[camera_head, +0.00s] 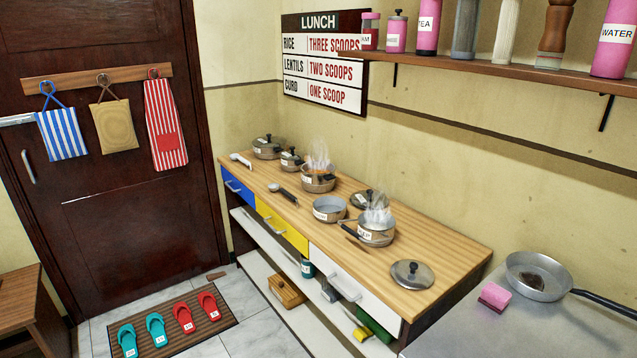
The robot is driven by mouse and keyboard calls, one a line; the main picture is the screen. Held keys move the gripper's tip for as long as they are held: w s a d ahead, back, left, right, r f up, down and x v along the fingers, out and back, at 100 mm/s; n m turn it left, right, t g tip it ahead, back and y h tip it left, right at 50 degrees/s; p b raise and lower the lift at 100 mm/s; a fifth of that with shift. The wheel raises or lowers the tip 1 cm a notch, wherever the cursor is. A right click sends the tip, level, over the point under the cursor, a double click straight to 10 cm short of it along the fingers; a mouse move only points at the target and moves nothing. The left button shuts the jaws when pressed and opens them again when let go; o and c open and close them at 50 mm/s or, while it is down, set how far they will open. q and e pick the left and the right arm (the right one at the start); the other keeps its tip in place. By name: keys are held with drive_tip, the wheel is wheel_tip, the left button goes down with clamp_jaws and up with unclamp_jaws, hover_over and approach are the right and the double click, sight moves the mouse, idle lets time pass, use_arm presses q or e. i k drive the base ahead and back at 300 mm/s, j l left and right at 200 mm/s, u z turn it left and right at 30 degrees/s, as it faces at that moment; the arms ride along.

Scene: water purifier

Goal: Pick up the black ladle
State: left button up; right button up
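A small dark utensil (284,193), which looks like the black ladle, lies on the wooden counter (452,250) near its front edge, above the yellow drawer. One of its ends looks grey; the finer shape is too small to tell. A white utensil (241,161) lies farther back at the counter's left end. Neither of my grippers shows in the head view, and nothing touches the dark utensil.
Steaming pots (318,181) and (376,235) stand on the counter, with an open pan (329,209) and a loose lid (412,275). A frying pan (539,276) and pink sponge (495,296) sit on the grey surface at right. Slippers (184,317) lie on a floor mat.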

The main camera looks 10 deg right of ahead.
sight(272, 187)
drive_tip(key=i+j+z, duration=0.25)
drive_tip(key=i, duration=0.2)
drive_tip(key=i+j+z, duration=0.25)
drive_tip(key=i, duration=0.25)
